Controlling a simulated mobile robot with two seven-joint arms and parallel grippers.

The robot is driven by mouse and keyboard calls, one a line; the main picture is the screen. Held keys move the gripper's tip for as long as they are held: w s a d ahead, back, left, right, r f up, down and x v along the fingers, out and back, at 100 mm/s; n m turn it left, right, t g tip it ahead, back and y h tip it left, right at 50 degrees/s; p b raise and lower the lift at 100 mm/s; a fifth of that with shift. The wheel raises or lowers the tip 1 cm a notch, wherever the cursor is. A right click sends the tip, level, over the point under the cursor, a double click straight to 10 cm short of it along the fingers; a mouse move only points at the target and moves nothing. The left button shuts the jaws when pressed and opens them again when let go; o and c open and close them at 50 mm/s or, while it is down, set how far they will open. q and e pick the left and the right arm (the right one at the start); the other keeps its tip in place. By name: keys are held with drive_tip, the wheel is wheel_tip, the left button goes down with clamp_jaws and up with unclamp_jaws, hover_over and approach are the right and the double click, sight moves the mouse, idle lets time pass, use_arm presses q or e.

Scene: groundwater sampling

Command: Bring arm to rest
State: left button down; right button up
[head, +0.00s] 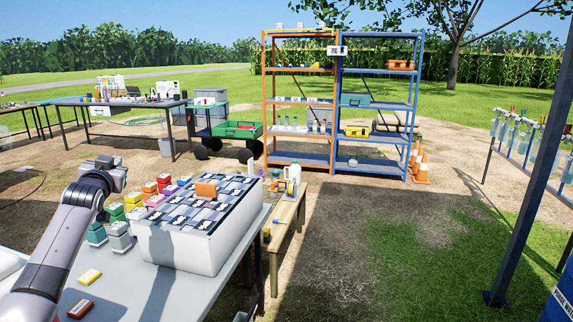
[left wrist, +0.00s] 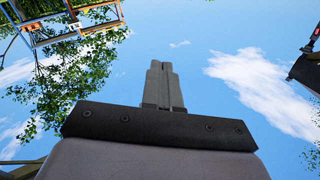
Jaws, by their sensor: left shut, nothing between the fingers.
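My left arm comes in from the left in the head view, raised over the near grey table (head: 150,290). My left gripper (head: 122,170) is above the far left part of that table, beside and left of the big white crate. In the left wrist view the gripper (left wrist: 164,85) points up at the sky with its two fingers together and nothing between them.
A white crate (head: 178,252) with a dark gridded top stands on the near table. Coloured bottles (head: 117,232) stand beside it. Yellow (head: 90,276) and red (head: 80,308) blocks lie near the arm. Orange (head: 266,100) and blue (head: 374,142) shelves stand beyond. Open ground lies right.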

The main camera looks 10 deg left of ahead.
use_arm(q)
drive_tip(key=s+d+f+m+g+h, duration=0.15)
drive_tip(key=s+d+f, duration=0.35)
drive_tip(key=f, duration=0.5)
drive_tip(key=s+d+f+m+h, duration=0.1)
drive_tip(key=s+d+f+h, duration=0.2)
drive_tip(key=d+f, duration=0.55)
drive_tip(key=s+d+f+m+g+h, duration=0.15)
drive_tip(key=s+d+f, duration=0.35)
drive_tip(key=f, duration=0.6)
drive_tip(key=s+d+f+g+h, duration=0.1)
drive_tip(key=s+d+f, duration=0.2)
drive_tip(key=s, duration=0.6)
drive_tip(key=s+d+f+g+h, duration=0.1)
drive_tip(key=s+d+f, duration=0.3)
drive_tip(key=s+d, duration=0.4)
drive_tip(key=s+d+f+g+h, duration=0.1)
drive_tip(key=s+d+f, duration=0.3)
drive_tip(key=s, duration=0.6)
drive_tip(key=shift+s+d, duration=0.2)
drive_tip(key=shift+d, duration=0.45)
drive_tip(key=shift+a, duration=0.1)
